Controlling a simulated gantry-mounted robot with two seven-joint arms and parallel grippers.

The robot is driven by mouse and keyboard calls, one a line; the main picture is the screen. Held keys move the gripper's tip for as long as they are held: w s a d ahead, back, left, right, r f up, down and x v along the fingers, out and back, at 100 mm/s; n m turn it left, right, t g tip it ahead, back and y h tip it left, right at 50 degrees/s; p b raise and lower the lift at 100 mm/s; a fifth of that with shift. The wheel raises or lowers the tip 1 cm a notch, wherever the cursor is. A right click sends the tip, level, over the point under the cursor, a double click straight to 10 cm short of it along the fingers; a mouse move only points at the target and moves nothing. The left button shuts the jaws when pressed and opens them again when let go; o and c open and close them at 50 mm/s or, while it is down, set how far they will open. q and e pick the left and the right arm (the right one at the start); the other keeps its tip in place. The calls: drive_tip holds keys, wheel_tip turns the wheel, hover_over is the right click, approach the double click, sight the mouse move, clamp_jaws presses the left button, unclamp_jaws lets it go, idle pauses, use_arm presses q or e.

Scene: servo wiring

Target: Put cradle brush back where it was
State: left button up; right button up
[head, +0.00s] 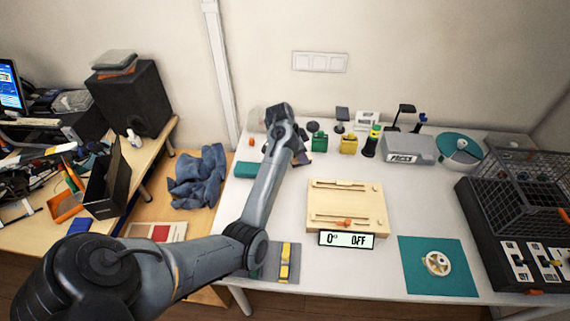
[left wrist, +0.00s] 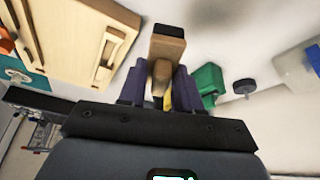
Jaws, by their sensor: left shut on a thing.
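In the left wrist view my left gripper (left wrist: 160,88) has its purple fingers closed on a brush (left wrist: 167,48) with a wooden block, a dark end and a tan handle. I take it for the cradle brush. In the head view my left gripper (head: 302,157) is over the back left of the white table, left of a green container (head: 319,141). My arm hides most of it, and I cannot make out the brush there. Whether the brush touches anything is unclear. The green container also shows right of the fingers in the left wrist view (left wrist: 208,84). My right gripper is not in view.
A yellow container (head: 348,145) and a dark bottle (head: 371,142) stand right of the green one. A wooden board (head: 345,204) lies mid-table behind a display (head: 346,240). A teal mat (head: 420,282) and wire basket (head: 515,185) are at right. Bare table lies between board and mat.

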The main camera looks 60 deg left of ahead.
use_arm(q)
drive_tip(key=a+f, duration=0.1)
drive_tip(key=a, duration=0.1)
drive_tip(key=s+a+f+b, duration=0.1)
drive_tip(key=a, duration=0.1)
drive_tip(key=a+f, duration=0.2)
drive_tip(key=shift+s, duration=0.3)
drive_tip(key=shift+s+a+f+b, duration=0.1)
drive_tip(key=shift+a+f+b, duration=0.2)
drive_tip(key=shift+a, duration=0.35)
drive_tip(key=shift+f+b, duration=0.6)
drive_tip(key=shift+f, duration=1.3)
drive_tip(key=shift+f, duration=0.1)
drive_tip(key=o, duration=1)
drive_tip(key=shift+f, duration=0.1)
